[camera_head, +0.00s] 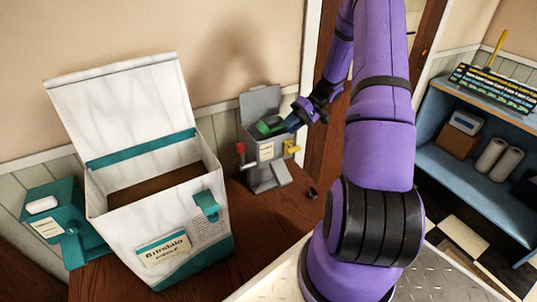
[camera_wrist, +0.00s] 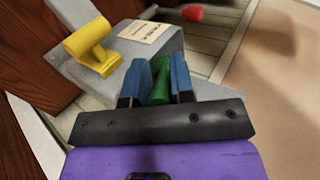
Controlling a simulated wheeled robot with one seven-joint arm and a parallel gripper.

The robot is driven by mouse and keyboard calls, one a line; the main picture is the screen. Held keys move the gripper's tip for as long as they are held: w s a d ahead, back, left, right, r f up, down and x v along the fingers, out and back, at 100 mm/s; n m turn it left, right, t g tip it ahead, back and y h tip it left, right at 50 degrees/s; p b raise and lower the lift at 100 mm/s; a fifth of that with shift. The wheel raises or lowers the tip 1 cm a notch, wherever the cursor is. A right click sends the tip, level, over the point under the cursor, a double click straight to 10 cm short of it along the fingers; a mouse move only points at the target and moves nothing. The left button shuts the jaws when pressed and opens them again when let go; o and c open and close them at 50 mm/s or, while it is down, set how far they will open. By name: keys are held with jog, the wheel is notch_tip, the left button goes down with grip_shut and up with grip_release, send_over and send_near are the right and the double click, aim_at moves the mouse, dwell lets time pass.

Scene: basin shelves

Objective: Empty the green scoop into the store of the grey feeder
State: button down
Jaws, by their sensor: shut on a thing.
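My gripper (camera_head: 297,119) has blue fingers, and in the wrist view the gripper (camera_wrist: 162,78) is shut on the green handle of the scoop (camera_wrist: 160,80). In the head view the green scoop (camera_head: 268,127) is at the open top of the grey feeder (camera_head: 264,158), below its raised lid. Whether the scoop is tilted, and what it holds, I cannot tell. The feeder has a red part on its left, a yellow part on its right and a pale label. The wrist view shows the feeder's grey body (camera_wrist: 150,62) close by; the inside of its store is hidden.
A large white bag-like box (camera_head: 185,225) stands open left of the feeder, brown inside. A teal device (camera_head: 62,222) is further left. A small dark object (camera_head: 313,193) lies right of the feeder. Blue shelves (camera_head: 465,170) with goods stand at the right.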

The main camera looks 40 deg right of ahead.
jog(key=shift+d+r+y, duration=0.35)
jog(key=shift+d+y, duration=0.05)
jog(key=shift+y, duration=0.3)
dwell(1.0)
jog(key=shift+s+d+f+t+y, duration=0.15)
jog(key=shift+d+f+t+y, duration=0.2)
jog(key=shift+y, duration=0.55)
dwell(1.1)
jog(key=shift+d+r+y, duration=0.1)
jog(key=shift+r+y, duration=0.25)
jog(key=shift+y, duration=0.45)
dwell(1.1)
